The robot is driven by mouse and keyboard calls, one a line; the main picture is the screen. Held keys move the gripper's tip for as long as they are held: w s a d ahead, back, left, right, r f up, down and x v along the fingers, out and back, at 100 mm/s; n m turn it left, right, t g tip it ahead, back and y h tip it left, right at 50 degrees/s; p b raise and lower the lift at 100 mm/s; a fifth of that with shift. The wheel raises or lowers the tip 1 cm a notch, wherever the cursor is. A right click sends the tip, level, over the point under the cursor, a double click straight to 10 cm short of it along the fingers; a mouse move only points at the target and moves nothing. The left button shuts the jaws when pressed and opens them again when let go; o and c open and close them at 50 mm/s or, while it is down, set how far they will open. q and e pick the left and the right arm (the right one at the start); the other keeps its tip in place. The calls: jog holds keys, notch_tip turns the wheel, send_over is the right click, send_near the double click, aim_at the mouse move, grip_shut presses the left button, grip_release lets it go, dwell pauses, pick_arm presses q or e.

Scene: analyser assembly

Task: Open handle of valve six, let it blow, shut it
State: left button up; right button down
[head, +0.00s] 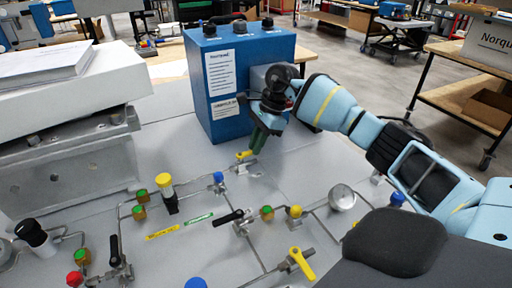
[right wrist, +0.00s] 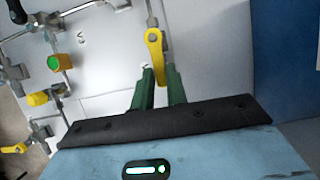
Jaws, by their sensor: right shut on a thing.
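My right gripper (head: 254,149) comes down in front of the blue box, and its green fingers are shut on the end of a small yellow valve handle (head: 244,155). In the right wrist view the yellow handle (right wrist: 154,45) runs down between the two green fingertips (right wrist: 160,76). The handle sits on a metal valve on a thin pipe and looks roughly in line with it. Another yellow handle (head: 301,264) is on a valve at the front. My left gripper is not in view.
A tall blue box (head: 215,75) with paper labels stands just behind the valve. Thin pipes with black-handled valves (head: 228,217), green, yellow and blue knobs and a round gauge (head: 342,197) cover the grey panel. A grey and white case (head: 60,150) stands on the left.

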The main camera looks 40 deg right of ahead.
jog(key=shift+w, duration=0.1)
dwell(0.3)
jog(key=c, duration=1.4)
grip_release()
jog(key=v, duration=0.7)
jog(key=shift+d+r, duration=0.2)
jog(key=shift+r, duration=0.15)
